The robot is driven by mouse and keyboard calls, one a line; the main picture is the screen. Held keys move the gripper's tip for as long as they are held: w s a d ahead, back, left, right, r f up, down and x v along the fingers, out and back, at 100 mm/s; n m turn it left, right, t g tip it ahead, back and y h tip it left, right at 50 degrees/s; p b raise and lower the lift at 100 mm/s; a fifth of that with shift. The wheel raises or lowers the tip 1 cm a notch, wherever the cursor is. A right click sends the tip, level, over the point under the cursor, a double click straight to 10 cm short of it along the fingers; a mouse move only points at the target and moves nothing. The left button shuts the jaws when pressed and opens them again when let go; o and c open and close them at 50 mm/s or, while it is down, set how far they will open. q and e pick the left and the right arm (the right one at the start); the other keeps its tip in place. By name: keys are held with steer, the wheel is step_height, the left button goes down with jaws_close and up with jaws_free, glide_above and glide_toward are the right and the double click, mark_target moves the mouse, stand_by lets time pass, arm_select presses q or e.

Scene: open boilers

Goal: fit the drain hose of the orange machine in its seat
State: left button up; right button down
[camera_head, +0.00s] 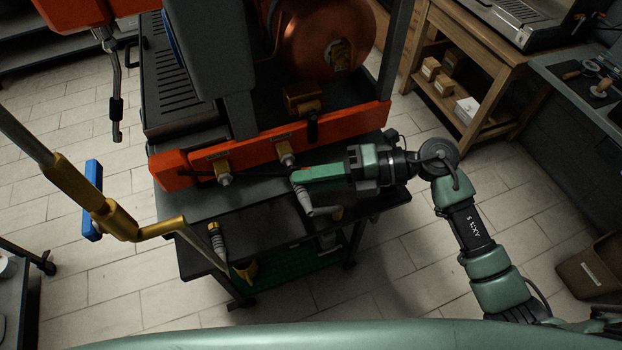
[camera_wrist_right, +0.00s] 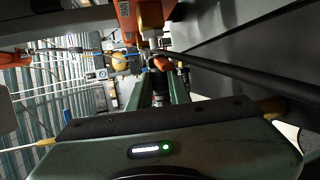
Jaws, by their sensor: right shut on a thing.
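The orange machine (camera_head: 345,130) stands on a dark bench, with an orange front panel and a copper boiler (camera_head: 318,40). Two brass fittings, a left one (camera_head: 222,170) and a right one (camera_head: 286,156), stick out of the panel under small labels. My right gripper (camera_head: 296,182) is at the panel, just below the right fitting. It is shut on a grey, ribbed hose end (camera_head: 309,203), which also shows between the green fingers in the right wrist view (camera_wrist_right: 160,88). I cannot tell whether the hose end touches a fitting; the fingers hide part of it. My left gripper is not in view.
A brass pipe with a blue handle (camera_head: 93,198) crosses at the left. A wooden shelf (camera_head: 470,75) stands at the back right and a bin (camera_head: 592,268) at the right. Tiled floor lies between.

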steer(key=shift+w+a, duration=0.15)
steer(key=shift+w, duration=0.35)
steer(key=shift+w+a, duration=0.15)
steer(key=shift+w, duration=0.35)
stand_by(1.3)
stand_by(0.9)
steer(key=c, duration=1.2)
jaws_free()
steer(key=shift+c, duration=0.2)
steer(key=shift+d, duration=0.15)
steer(key=shift+v, duration=2.35)
steer(key=shift+b, duration=0.3)
